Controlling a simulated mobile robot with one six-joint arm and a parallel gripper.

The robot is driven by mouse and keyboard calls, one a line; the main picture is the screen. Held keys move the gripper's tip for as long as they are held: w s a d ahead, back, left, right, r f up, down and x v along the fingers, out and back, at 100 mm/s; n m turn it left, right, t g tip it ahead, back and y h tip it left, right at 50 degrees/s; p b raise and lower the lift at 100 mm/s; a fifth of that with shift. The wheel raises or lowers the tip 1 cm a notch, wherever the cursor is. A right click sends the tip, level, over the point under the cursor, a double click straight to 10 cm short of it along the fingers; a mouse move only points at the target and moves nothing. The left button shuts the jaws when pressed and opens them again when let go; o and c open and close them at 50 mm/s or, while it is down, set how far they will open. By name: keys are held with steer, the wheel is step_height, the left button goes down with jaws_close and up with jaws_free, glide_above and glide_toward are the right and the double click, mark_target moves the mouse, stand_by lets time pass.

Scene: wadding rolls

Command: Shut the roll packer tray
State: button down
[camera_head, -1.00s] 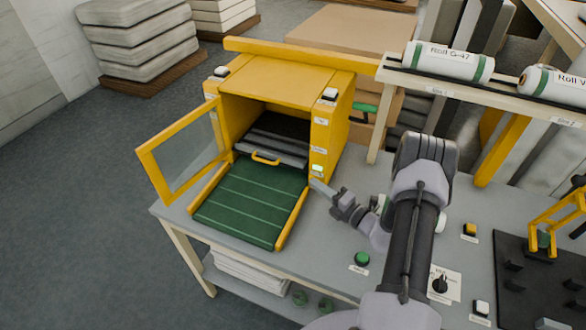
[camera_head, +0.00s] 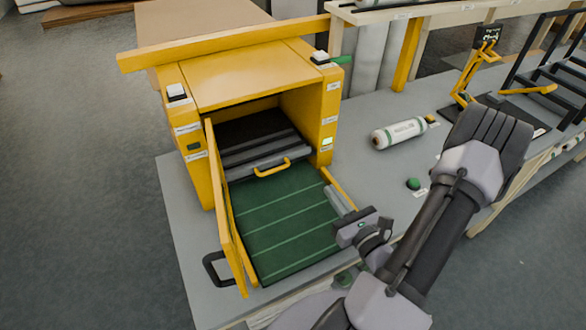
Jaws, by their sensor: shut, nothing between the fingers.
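The yellow roll packer (camera_head: 250,75) stands on the grey bench with its front open. Its framed door (camera_head: 232,230) is swung out on the left, seen nearly edge-on, with a black handle (camera_head: 216,268) at its outer end. The dark grey tray (camera_head: 235,158) with a yellow handle (camera_head: 272,168) is at the opening. A green ribbed bed (camera_head: 285,225) extends in front of it, with a yellow rail on the right. My gripper (camera_head: 338,197) is shut and empty beside the bed's right rail, in front of and to the right of the tray handle. Whether it touches the rail is unclear.
A white roll (camera_head: 398,133) lies on the bench to the right, near a green button (camera_head: 413,184). A yellow beam (camera_head: 220,45) runs above the packer. A black rack stands at the far right. The bench between packer and roll is mostly clear.

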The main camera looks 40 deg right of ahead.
mark_target(304, 151)
steer(key=shift+w+d+f, duration=0.1)
steer(key=shift+w+f, duration=0.05)
steer(key=shift+w, duration=0.1)
steer(key=w+b, duration=0.1)
steer(key=w+d+b, duration=0.1)
steer(key=w+b, duration=0.1)
steer(key=shift+w+d+f, duration=0.1)
steer(key=shift+d+f, duration=0.2)
steer(key=shift+f, duration=0.05)
steer(key=p+x, duration=0.1)
steer(key=x, duration=0.2)
steer(key=p+x, duration=0.1)
steer(key=x, duration=0.2)
steer(key=r+p+x, duration=0.1)
steer(key=p+x, duration=0.1)
steer(key=x, duration=0.1)
steer(key=shift+w+r, duration=0.1)
steer(key=shift+w, duration=0.4)
steer(key=p+x, duration=0.2)
steer(key=x, duration=0.2)
steer(key=shift+w+d, duration=0.1)
steer(key=shift+w, duration=0.1)
steer(key=shift+d+r, duration=0.1)
steer(key=shift+r, duration=0.05)
